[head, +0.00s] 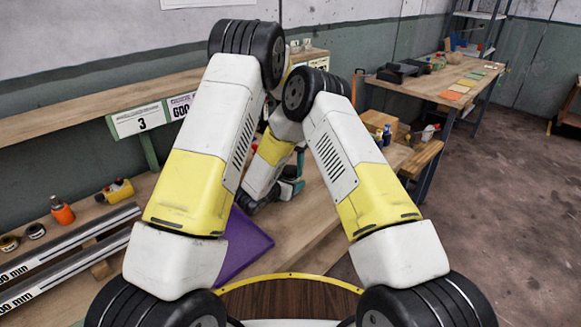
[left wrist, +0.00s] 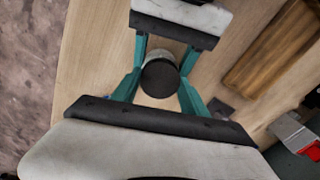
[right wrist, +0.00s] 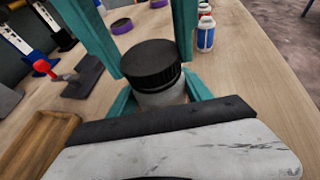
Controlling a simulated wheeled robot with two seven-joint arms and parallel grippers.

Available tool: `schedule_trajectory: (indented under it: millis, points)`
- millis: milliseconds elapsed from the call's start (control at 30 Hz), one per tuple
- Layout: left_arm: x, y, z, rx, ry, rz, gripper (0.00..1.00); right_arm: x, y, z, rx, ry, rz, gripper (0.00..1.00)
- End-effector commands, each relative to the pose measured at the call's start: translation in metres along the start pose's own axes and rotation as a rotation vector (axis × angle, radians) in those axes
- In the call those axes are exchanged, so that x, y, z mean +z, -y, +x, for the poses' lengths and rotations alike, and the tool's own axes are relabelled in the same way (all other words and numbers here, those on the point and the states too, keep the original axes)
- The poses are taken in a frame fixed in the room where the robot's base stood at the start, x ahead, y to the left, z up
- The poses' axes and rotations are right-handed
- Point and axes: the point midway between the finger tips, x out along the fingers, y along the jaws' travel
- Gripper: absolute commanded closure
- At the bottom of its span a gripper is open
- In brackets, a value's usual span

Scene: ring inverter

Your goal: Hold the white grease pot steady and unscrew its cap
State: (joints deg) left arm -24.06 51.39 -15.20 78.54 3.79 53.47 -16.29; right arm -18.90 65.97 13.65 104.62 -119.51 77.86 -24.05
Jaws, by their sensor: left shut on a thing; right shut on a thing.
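The white grease pot (right wrist: 160,96) stands upright on the wooden bench, with its ridged black cap (right wrist: 150,64) on top. The cap (left wrist: 159,80) also shows in the left wrist view, with a strip of the white pot (left wrist: 164,54) beyond it. My left gripper (left wrist: 159,90) is shut on the cap, its teal fingers on either side. My right gripper (right wrist: 162,90) is shut on the pot's body, lower down and from the opposite side. Finger contact is partly hidden. In the head view my arms hide the pot.
A white and blue bottle (right wrist: 205,34) stands beyond the pot. A purple ring-shaped thing (right wrist: 122,26) and a dark stand with a red handle (right wrist: 80,76) lie to the left. A wooden tray (right wrist: 32,142) is near. A purple mat (head: 248,245) lies on the bench.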

Motion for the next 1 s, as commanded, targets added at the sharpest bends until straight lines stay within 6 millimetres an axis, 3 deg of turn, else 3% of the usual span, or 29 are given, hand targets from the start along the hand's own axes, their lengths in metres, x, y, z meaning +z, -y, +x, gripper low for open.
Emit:
schedule_trajectory:
  millis: [33,100,133,500,867,1000]
  points:
    - [0.0,0.0,0.0,0.0,-0.001,0.0,0.43,0.0,0.0,0.0,0.0,0.0,0.0,1.0]
    - [0.0,0.0,0.0,0.0,-0.001,0.001,0.29,0.0,0.0,0.0,0.0,0.0,0.0,1.0]
    - [0.0,0.0,0.0,0.0,-0.001,0.001,0.27,0.0,0.0,0.0,0.0,0.0,0.0,1.0]
    - [-0.001,0.0,-0.004,0.0,-0.002,0.002,0.27,0.0,0.0,0.0,0.0,0.0,0.0,1.0]
    - [0.0,0.0,-0.045,0.0,-0.001,0.003,0.3,0.0,0.0,0.0,0.0,0.0,0.0,1.0]
    - [0.0,0.001,-0.056,0.004,-0.001,0.083,0.3,0.0,0.0,0.0,0.0,0.0,0.0,1.0]
